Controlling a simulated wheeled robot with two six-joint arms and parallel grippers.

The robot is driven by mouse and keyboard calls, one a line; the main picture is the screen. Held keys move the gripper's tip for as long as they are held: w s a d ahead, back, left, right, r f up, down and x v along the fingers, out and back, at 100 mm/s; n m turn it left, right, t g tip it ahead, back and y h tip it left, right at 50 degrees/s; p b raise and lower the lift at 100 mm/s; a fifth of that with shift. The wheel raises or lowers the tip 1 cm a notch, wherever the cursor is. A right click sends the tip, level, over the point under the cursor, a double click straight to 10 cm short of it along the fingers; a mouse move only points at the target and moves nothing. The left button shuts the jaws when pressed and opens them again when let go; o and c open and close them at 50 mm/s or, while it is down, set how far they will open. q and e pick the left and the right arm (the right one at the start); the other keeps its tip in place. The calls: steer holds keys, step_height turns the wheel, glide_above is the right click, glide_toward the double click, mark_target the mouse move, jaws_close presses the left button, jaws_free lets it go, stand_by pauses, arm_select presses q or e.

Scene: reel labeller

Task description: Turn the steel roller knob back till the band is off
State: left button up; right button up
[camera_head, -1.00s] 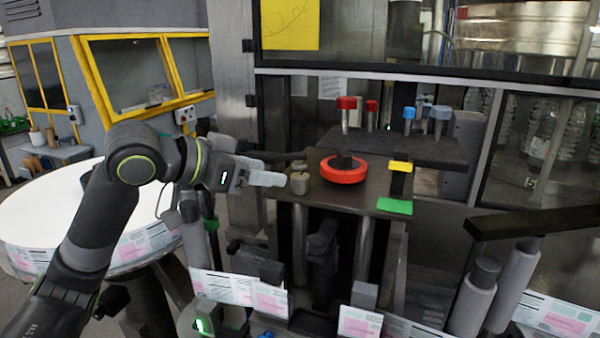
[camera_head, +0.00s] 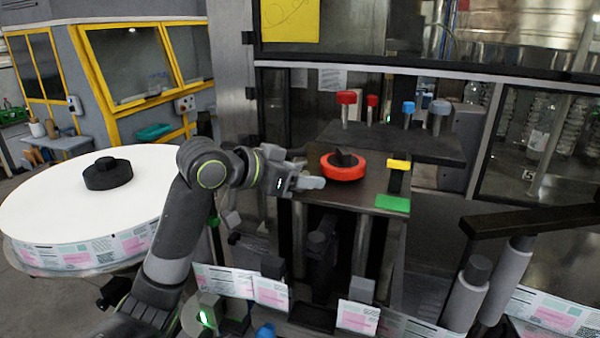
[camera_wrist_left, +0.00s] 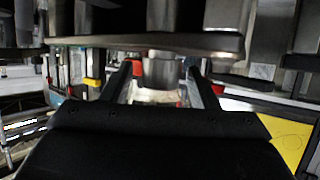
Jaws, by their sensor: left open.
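My left gripper (camera_head: 308,178) is open at the left edge of the steel plate (camera_head: 325,195). In the left wrist view, a short steel cylinder (camera_wrist_left: 160,73), which looks like the roller knob, sits between the two spread fingers (camera_wrist_left: 162,88). I cannot tell whether either finger touches it. In the head view, the gripper hides the knob. A red ring-shaped handwheel (camera_head: 343,172) with a black centre stands on the plate, just right of the fingertips. I cannot make out which strip is the band. My right gripper is not in view.
A yellow block (camera_head: 398,164) and a green pad (camera_head: 392,203) lie on the plate's right side. Red and blue-capped posts (camera_head: 408,112) stand behind on a dark shelf. A large white reel (camera_head: 50,205) is at left. A dark beam (camera_head: 530,220) crosses at right.

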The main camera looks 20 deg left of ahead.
arm_select(q)
steer(key=c, duration=1)
steer(key=shift+n+t+y, duration=0.3)
steer(key=shift+n+t, duration=0.1)
steer(key=shift+d+n+t+y+p, duration=0.1)
steer(key=shift+n+t+y+p, duration=0.3)
steer(key=shift+n+y, duration=0.45)
steer(key=n+t+y, duration=0.1)
steer(key=n+y, duration=0.1)
steer(key=shift+y, duration=0.35)
steer(key=n+y, duration=0.5)
steer(key=shift+n+g+y+p, duration=0.5)
steer(key=shift+n+g+y, duration=0.6)
steer(key=shift+n+y, duration=1.35)
steer(key=shift+y, duration=0.45)
